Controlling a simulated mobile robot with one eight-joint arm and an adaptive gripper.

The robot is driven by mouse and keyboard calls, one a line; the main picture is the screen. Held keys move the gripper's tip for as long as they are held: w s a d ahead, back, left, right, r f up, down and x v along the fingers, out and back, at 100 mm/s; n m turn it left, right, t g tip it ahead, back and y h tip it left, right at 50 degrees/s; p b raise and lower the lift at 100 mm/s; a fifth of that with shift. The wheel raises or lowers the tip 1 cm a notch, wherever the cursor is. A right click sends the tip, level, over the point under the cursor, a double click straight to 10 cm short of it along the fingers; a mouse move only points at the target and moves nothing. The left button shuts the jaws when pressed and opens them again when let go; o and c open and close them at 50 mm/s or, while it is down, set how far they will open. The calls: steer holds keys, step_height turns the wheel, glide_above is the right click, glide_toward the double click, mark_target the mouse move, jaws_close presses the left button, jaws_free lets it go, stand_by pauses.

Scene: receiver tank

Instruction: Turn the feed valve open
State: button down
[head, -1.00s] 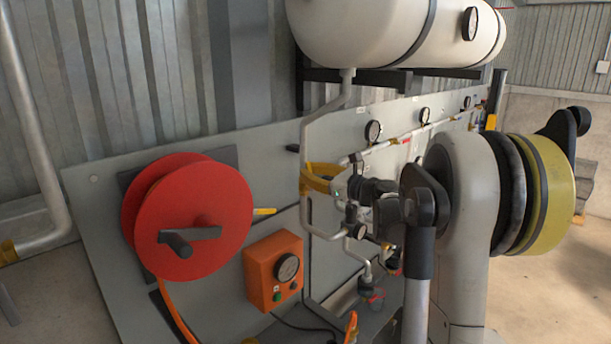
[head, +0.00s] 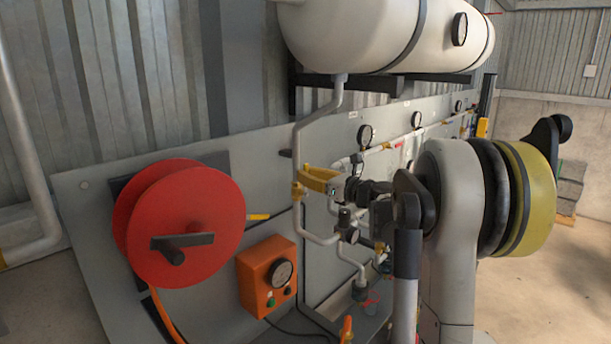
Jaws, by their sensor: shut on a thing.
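My gripper (head: 303,185) has yellow fingers and a dark wrist. It reaches in from the right and is shut at the vertical grey pipe (head: 299,147) below the white tank.
A red hose reel (head: 190,215) and an orange gauge box (head: 266,277) are on the grey panel (head: 95,225) at left. A white tank (head: 360,35) hangs above. Other pipes and fittings (head: 360,290) crowd below the gripper. Bare floor lies at far right.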

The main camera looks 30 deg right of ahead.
steer(key=c, duration=1.4)
jaws_free()
steer(key=v, duration=1.2)
steer(key=shift+f, duration=0.1)
steer(key=s+a+f+n+g+b, duration=0.25)
steer(key=a+f+n, duration=0.25)
steer(key=a, duration=0.4)
steer(key=s+a+f+n+g+b, duration=0.25)
steer(key=a+f+n, duration=0.2)
steer(key=a, duration=0.45)
steer(key=s+a+f+n+g+b, duration=0.1)
steer(key=a+f+n+g, duration=0.25)
steer(key=a+n, duration=0.4)
steer(key=s+a+f+n+g+h+b, duration=0.1)
steer(key=s+a+f+n+h+b, duration=0.1)
steer(key=s+f+n, duration=0.5)
steer(key=s+a+f+n+g+h+b, duration=0.1)
steer(key=s+a+f+n+h+b, duration=0.1)
steer(key=s+a+f+n, duration=0.3)
steer(key=s+f+n+b, duration=0.1)
steer(key=s+f+n, duration=0.1)
steer(key=s+n, duration=0.2)
steer(key=shift+s, duration=0.25)
